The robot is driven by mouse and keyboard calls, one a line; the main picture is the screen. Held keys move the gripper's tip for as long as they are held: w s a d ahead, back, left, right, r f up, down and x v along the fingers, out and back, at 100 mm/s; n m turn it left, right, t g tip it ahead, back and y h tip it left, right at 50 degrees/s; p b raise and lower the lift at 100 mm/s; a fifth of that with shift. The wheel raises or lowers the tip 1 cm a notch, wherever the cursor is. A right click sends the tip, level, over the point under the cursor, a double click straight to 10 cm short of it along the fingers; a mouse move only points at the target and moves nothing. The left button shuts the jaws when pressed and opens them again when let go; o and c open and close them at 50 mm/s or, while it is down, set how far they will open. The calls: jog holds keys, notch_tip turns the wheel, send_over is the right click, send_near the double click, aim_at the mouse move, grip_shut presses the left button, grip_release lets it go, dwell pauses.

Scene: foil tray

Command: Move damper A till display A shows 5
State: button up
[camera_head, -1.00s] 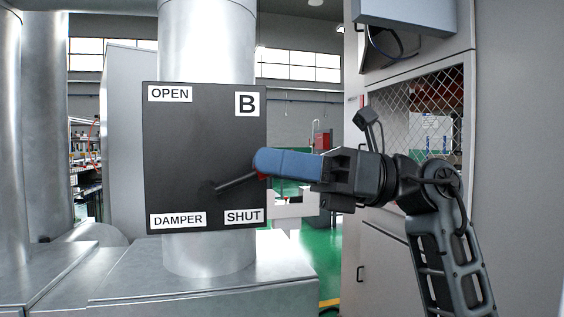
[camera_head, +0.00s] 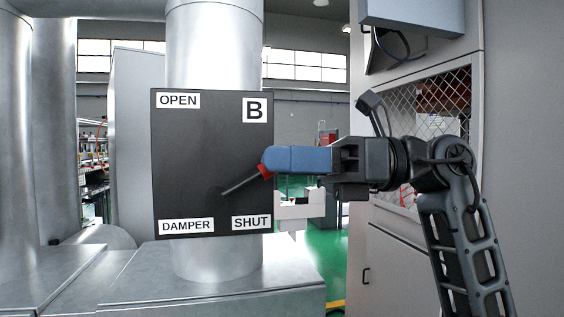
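A black damper plate (camera_head: 190,150) is fixed on a vertical metal duct. Its labels read OPEN at top left, B at top right, DAMPER at bottom left and SHUT at bottom right. No damper marked A and no display reading is in view. The plate's lever (camera_head: 238,185) slopes up to the right from its pivot to a red handle (camera_head: 265,171), which points above the SHUT label. My gripper (camera_head: 268,160) comes in from the right, its blue finger at the red handle and partly covering it. The finger gap is hidden, so I cannot tell whether it grips the handle.
Metal ducting (camera_head: 215,262) runs below and left of the plate. A grey cabinet (camera_head: 385,265) with a mesh window stands behind my arm at right. A white block-like thing (camera_head: 300,208) shows just right of the plate. Green floor is open beyond.

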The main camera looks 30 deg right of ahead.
jog(key=b+v, duration=0.1)
jog(key=v, duration=0.6)
jog(key=shift+b, duration=0.35)
jog(key=shift+d, duration=0.1)
jog(key=shift+s+f, duration=0.1)
